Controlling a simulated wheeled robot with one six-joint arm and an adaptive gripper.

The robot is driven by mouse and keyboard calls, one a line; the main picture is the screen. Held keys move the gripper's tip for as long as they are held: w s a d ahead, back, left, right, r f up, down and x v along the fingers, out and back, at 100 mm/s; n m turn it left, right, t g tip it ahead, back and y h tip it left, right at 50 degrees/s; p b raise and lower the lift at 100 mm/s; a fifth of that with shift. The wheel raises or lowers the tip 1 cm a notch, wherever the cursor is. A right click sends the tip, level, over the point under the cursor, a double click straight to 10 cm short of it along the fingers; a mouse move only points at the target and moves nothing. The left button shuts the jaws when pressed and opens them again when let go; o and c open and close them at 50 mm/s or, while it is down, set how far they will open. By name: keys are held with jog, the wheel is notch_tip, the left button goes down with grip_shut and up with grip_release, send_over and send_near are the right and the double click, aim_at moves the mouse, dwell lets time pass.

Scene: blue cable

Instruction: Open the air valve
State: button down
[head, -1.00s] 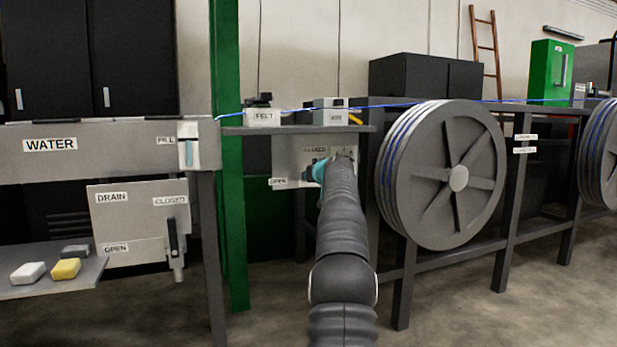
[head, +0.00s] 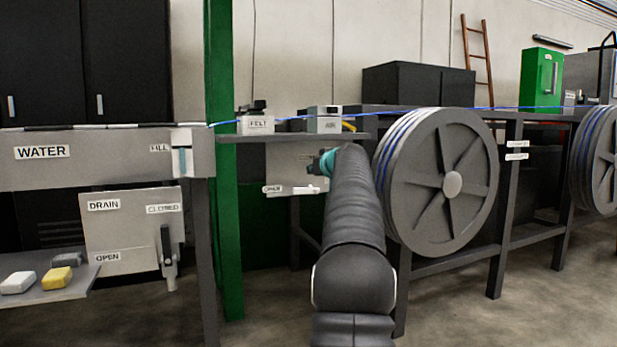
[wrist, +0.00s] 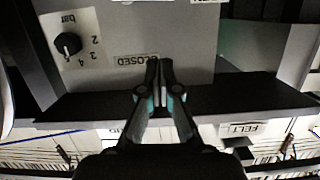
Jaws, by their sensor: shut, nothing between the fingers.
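The light grey air valve panel (head: 268,162) hangs under a shelf in the head view, with an OPEN label (head: 272,190) low on its left. My gripper (head: 322,163) is in front of the panel's right part, and my arm hides much of that side. In the wrist view the panel (wrist: 185,30) carries a CLOSED label (wrist: 136,60) and a black knob (wrist: 68,44) on a bar scale. My gripper (wrist: 160,68) is shut and empty, its fingertips just right of that label. The valve handle is not clearly visible; I cannot tell whether the fingers touch anything.
The shelf (head: 225,138) above the panel holds the FELT box (head: 257,125) and the AIR box (head: 326,125). A big grey cable reel (head: 470,150) stands close to my arm's right. A green post (head: 222,240) and the drain panel (head: 125,235) are to the left.

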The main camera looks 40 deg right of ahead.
jog(key=shift+v, duration=0.95)
notch_tip(320, 180, down, 13)
jog(key=s+a+m+g+y, duration=0.1)
jog(key=s+m+g, duration=0.1)
jog(key=m+g, duration=0.1)
jog(key=s+a+f+g+y, duration=0.25)
jog(key=a+f, duration=0.35)
jog(key=a, duration=0.6)
jog(key=s+a+f+n+g+p, duration=0.1)
jog(key=s+a+f+n+p, duration=0.1)
jog(key=s+a, duration=0.8)
jog(key=s+a+f+n+g+y+p, duration=0.15)
jog(key=s+a, duration=0.45)
jog(key=a, duration=0.8)
jog(key=s+a+f+n+g+p, duration=0.25)
jog(key=s+a, duration=0.55)
jog(key=a, duration=0.4)
jog(key=s+a+r+n+t+p, duration=0.1)
jog(key=s+a+r+t+p, duration=0.1)
jog(key=a, duration=0.4)
jog(key=shift+s+a+r+n+y, duration=0.15)
jog(key=shift+s+r+n+y, duration=0.2)
jog(key=shift+s+r, duration=0.3)
